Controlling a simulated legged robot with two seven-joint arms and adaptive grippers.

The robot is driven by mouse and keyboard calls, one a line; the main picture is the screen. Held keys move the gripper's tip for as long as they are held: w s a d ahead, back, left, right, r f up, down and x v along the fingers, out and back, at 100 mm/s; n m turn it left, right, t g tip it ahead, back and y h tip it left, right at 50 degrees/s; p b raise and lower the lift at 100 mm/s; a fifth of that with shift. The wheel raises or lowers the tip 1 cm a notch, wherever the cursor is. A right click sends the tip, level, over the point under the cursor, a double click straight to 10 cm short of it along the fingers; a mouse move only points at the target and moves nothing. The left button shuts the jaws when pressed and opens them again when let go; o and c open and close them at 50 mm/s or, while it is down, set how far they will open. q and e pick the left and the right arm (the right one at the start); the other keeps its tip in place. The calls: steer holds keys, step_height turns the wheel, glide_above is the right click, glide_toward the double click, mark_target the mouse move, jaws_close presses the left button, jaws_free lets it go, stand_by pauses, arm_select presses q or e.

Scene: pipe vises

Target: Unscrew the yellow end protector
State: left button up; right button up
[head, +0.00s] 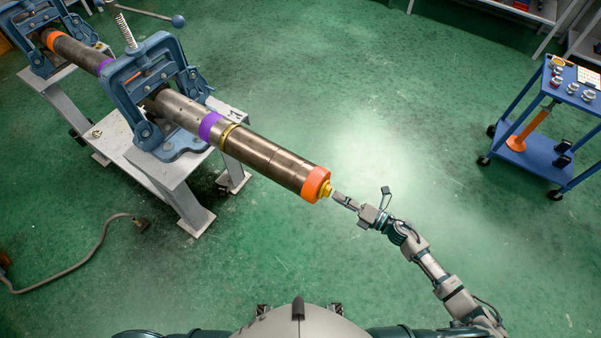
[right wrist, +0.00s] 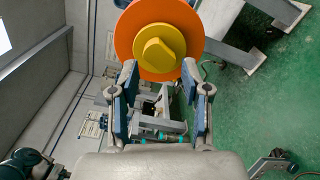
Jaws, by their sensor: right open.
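The yellow end protector (head: 326,191) sits at the near end of the long brown pipe (head: 266,157), against an orange band (head: 315,184). In the right wrist view the protector (right wrist: 158,50) is a stepped yellow disc with a smaller knob, in front of the orange ring (right wrist: 128,40). My right gripper (head: 342,198) points at the protector from the right, apart from it or nearly touching; the head view does not settle which. In the right wrist view the fingers (right wrist: 158,85) are spread and empty, just below the knob. My left gripper does not show.
Blue vises (head: 158,75) on grey stands (head: 172,175) hold the pipe. A blue cart (head: 560,155) with small parts and an orange tool (head: 525,130) stands at the right. A cable (head: 75,272) lies on the floor at left. The green floor between pipe and cart is clear.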

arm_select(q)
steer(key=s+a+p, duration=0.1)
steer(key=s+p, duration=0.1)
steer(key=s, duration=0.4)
arm_select(e)
steer(key=m, duration=0.3)
steer(key=shift+r, duration=0.2)
steer(key=m+p, duration=0.2)
steer(key=m, duration=0.1)
steer(key=m+p, duration=0.2)
steer(key=m, duration=0.2)
steer(key=m+p, duration=0.2)
steer(key=m, duration=0.2)
steer(key=shift+r+g, duration=0.25)
steer(key=shift+g, duration=0.05)
steer(key=shift+f+m+p, duration=0.1)
steer(key=shift+m+p, duration=0.35)
steer(key=shift+m, duration=0.65)
steer(key=m+p, duration=0.1)
steer(key=m, duration=0.3)
steer(key=shift+w+f, duration=0.1)
steer(key=shift+f, duration=0.05)
steer(key=shift+m, duration=1.2)
steer(key=m, duration=0.3)
steer(key=shift+f, duration=0.15)
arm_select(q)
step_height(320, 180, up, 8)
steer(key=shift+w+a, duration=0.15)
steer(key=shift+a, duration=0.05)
